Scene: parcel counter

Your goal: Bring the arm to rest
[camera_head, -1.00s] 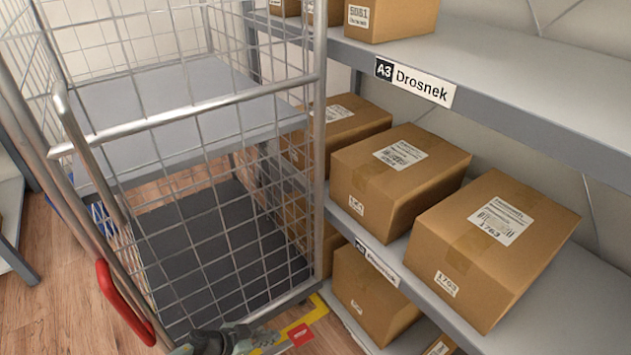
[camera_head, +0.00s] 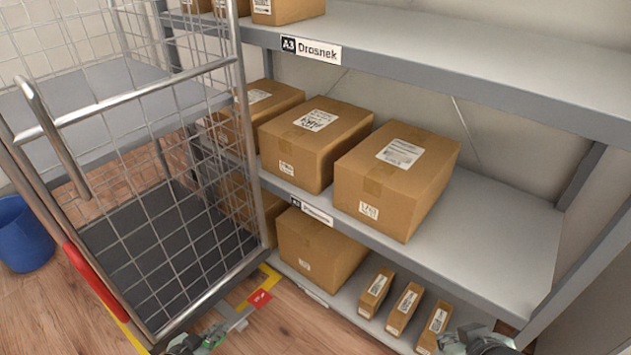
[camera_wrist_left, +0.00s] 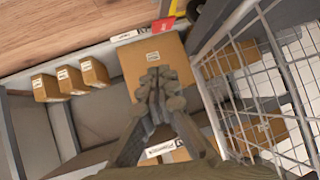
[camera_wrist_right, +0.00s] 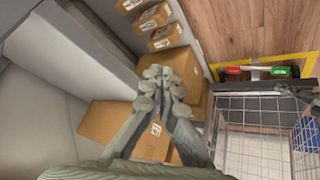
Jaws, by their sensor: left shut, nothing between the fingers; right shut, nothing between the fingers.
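My left gripper (camera_wrist_left: 160,82) is shut and empty in the left wrist view, with a cardboard box beyond its fingertips and the cart's mesh to its right. In the head view a part of my left gripper (camera_head: 190,345) shows at the bottom edge, beside the cart's lower corner. My right gripper (camera_wrist_right: 163,78) is shut and empty in the right wrist view, with boxes beyond it. In the head view a part of my right gripper (camera_head: 480,342) shows at the bottom right, in front of the low shelf. The fingertips are cut off or unclear there.
A wire roll cart (camera_head: 190,190) with a red handle (camera_head: 90,284) stands at the left. The shelf rack (camera_head: 500,245) holds large boxes (camera_head: 397,185) and several small boxes (camera_head: 405,309) low down. A blue bin (camera_head: 24,235) stands on the floor.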

